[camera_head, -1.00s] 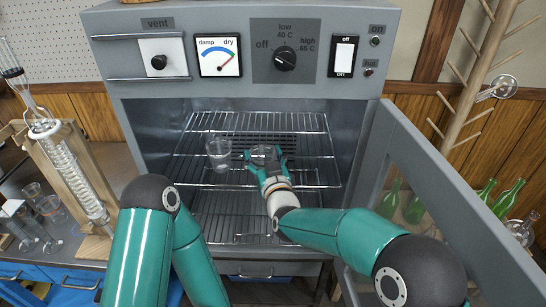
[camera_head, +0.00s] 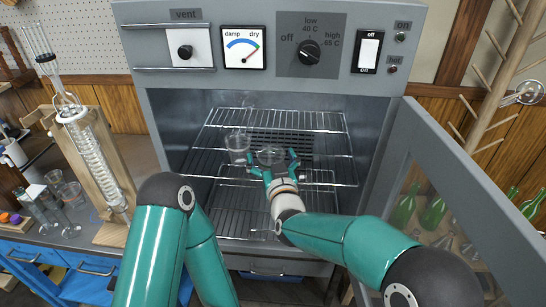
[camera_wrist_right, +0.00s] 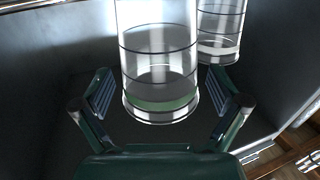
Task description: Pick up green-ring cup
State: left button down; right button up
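The green-ring cup (camera_wrist_right: 160,75) is a clear glass cylinder with a green band near its base. In the right wrist view it stands upright between the spread fingers of my right gripper (camera_wrist_right: 162,112), with gaps at both sides. In the head view the cup (camera_head: 270,155) is on the oven's upper wire rack, just ahead of my right gripper (camera_head: 272,166), which is open. A second clear cup (camera_head: 238,146) stands to its left; in the wrist view this cup (camera_wrist_right: 220,30) shows a whitish band. My left gripper is out of the head view.
The upper wire rack (camera_head: 320,140) has free room to the right of the cups. The oven's open door (camera_head: 455,190) stands close to my right arm. A condenser on a wooden stand (camera_head: 95,150) and several glasses are at the left.

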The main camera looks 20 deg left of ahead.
dwell(0.3)
jog(key=v, duration=1.2)
jog(key=shift+f, duration=0.1)
